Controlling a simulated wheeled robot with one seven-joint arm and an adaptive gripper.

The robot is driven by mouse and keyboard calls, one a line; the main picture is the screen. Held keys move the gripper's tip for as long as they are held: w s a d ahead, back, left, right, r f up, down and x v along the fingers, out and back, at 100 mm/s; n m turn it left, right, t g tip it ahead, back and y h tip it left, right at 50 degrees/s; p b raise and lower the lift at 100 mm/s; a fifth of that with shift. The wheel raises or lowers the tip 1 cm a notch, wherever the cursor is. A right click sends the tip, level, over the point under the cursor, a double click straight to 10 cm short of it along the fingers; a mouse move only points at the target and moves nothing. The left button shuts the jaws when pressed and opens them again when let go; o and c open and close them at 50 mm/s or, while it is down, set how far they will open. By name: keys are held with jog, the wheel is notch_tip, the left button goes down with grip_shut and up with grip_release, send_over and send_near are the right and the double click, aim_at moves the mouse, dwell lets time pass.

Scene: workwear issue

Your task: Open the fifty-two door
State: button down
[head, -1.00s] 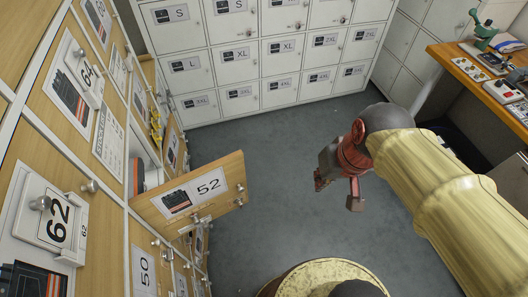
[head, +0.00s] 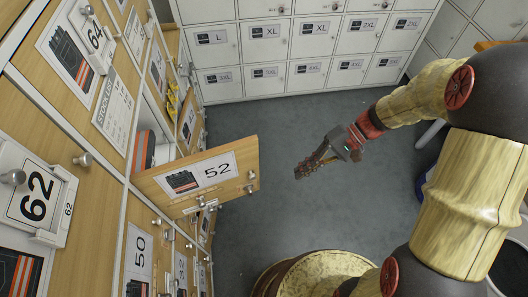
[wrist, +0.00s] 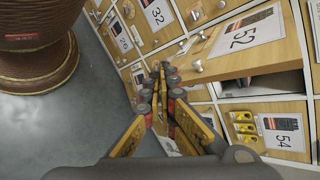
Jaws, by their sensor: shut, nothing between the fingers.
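The fifty-two door (head: 200,180) stands swung out from the left locker wall, with its "52" label and a small round knob near its free edge. Its open compartment (head: 150,140) shows behind it, with something orange and dark inside. In the wrist view the same door (wrist: 240,50) is at the upper right, also standing out from the wall. My gripper (head: 300,172) is to the right of the door's free edge in the head view, over the grey floor, apart from the door. Its fingers (wrist: 160,72) are closed together and empty in the wrist view.
Door 62 (head: 45,195) and door 50 (head: 139,255) are shut on the left wall. White lockers (head: 300,40) with size labels line the back. Yellow items (wrist: 243,128) sit by the 54 label in the wrist view. Grey floor (head: 270,130) between is clear.

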jog(key=w+a+n+t+y+b, duration=0.1)
jog(key=w+a+y, duration=0.1)
jog(key=w+y, duration=0.25)
jog(key=w+a+n+t+y, duration=0.1)
jog(key=w+a+n+y, duration=0.1)
jog(key=w+a+y, duration=0.3)
jog(key=a+h+b, duration=0.1)
jog(key=a+b, duration=0.2)
jog(key=a, duration=0.5)
jog(key=shift+s+d+f, duration=0.15)
jog(key=shift+s+d, duration=0.5)
jog(key=shift+s, duration=0.25)
jog(key=shift+s+d+f, duration=0.15)
jog(key=shift+s+d, duration=0.45)
jog(key=shift+s, duration=0.25)
jog(key=s+d+m+t, duration=0.1)
jog(key=s+d+t, duration=0.1)
jog(key=s, duration=0.4)
jog(key=s+d+m+t, duration=0.2)
jog(key=s+d+t, duration=0.1)
jog(key=s, duration=0.4)
jog(key=shift+s+m+p, duration=0.25)
jog(key=shift+m+p, duration=0.05)
jog(key=shift+p, duration=0.1)
